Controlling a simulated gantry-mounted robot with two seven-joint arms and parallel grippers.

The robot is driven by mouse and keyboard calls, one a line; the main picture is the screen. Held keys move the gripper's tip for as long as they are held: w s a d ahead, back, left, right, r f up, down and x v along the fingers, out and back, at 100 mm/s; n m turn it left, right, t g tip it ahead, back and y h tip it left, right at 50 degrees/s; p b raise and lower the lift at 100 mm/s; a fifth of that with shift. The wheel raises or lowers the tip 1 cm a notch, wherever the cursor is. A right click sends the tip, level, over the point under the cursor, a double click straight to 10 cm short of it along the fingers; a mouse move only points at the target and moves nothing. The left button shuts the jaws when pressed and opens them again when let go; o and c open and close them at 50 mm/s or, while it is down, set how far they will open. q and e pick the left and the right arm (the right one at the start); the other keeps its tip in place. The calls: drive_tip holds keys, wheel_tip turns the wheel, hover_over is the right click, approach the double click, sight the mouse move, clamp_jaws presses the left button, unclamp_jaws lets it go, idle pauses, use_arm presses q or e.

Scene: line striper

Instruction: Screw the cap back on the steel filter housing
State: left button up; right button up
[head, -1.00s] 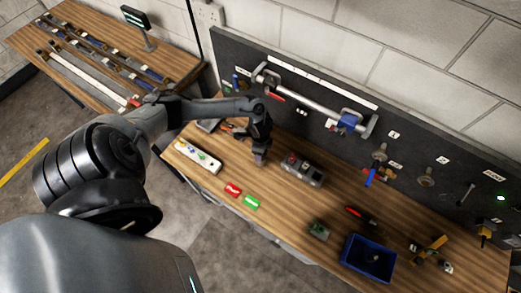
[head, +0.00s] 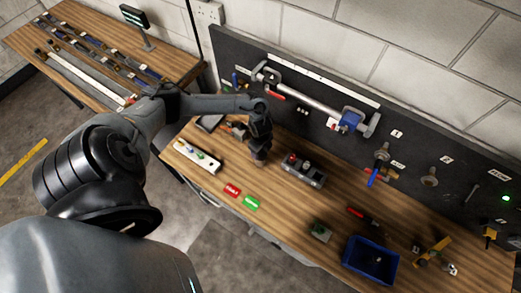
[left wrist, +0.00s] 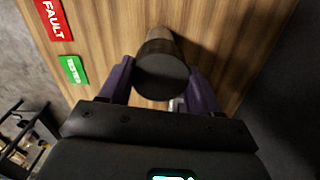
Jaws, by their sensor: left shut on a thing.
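My left gripper (head: 260,160) is over the middle of the wooden bench. In the left wrist view, its two purple fingers (left wrist: 160,92) are shut on a dark round cylinder (left wrist: 161,78), whose flat round end faces the camera. A lighter, narrower part (left wrist: 159,36) shows beyond it. I cannot tell whether the dark piece is the cap alone or the cap seated on the steel filter housing. In the head view the gripper hides most of it. My right gripper is not in view.
A grey block with a red part (head: 303,170) stands right of the gripper. Red FAULT (head: 232,190) and green TESTED (head: 251,202) labels lie in front. A white strip (head: 197,156) is to the left. A blue bin (head: 370,262) stands front right. A dark pegboard (head: 300,88) bounds the back.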

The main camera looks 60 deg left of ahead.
use_arm(q)
drive_tip(key=m, duration=0.1)
drive_tip(key=m+b, duration=0.1)
drive_tip(key=shift+f+m, duration=0.2)
drive_tip(key=shift+m, duration=0.6)
drive_tip(key=shift+r, duration=0.15)
drive_tip(key=shift+f+m+b, duration=0.2)
drive_tip(key=shift+m+b, duration=0.6)
drive_tip(key=m+b, duration=0.1)
drive_tip(key=m, duration=0.2)
drive_tip(key=shift+r, duration=0.1)
drive_tip(key=o, duration=1.5)
drive_tip(key=shift+r, duration=0.1)
drive_tip(key=shift+r, duration=0.15)
